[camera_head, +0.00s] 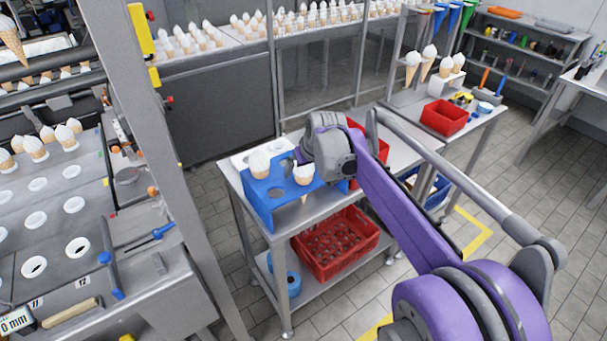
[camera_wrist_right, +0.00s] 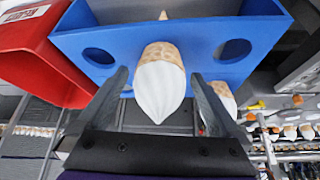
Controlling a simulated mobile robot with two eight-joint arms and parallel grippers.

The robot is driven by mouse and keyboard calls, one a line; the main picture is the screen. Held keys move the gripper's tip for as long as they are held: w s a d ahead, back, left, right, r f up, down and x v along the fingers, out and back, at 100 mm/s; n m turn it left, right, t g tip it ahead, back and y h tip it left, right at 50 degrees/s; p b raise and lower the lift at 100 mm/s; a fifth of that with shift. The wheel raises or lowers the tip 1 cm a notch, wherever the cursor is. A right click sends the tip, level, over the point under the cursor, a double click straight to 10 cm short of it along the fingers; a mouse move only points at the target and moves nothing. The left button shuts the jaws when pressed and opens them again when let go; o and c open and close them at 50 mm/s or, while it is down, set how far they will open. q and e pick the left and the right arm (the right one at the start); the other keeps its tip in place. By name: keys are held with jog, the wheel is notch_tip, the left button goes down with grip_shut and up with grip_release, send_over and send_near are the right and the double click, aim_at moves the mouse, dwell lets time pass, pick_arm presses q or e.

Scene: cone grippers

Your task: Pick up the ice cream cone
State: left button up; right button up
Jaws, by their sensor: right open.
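The blue holder (camera_head: 262,201) stands on the front left of the small metal table and has holes in its top. An ice cream cone (camera_head: 303,174) with white swirl sits in it close to my right gripper. A second cone (camera_head: 259,164) sits further left. In the right wrist view, a cone (camera_wrist_right: 160,88) lies between the two fingers of my right gripper (camera_wrist_right: 160,74), with a gap visible on each side. Another cone (camera_wrist_right: 223,95) is partly hidden behind the right finger. The blue holder (camera_wrist_right: 130,42) fills the top there. My left gripper is not in view.
A red bin (camera_wrist_right: 45,55) is beside the holder. A red crate (camera_head: 335,243) is on the table's lower shelf. A side table (camera_head: 470,125) carries upright cones and another red bin (camera_head: 444,117). The filling machine (camera_head: 60,215) stands left; floor between is clear.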

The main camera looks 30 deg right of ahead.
jog(key=shift+w+f, duration=0.15)
jog(key=shift+f, duration=0.1)
jog(key=c, duration=0.8)
jog(key=shift+r, duration=0.15)
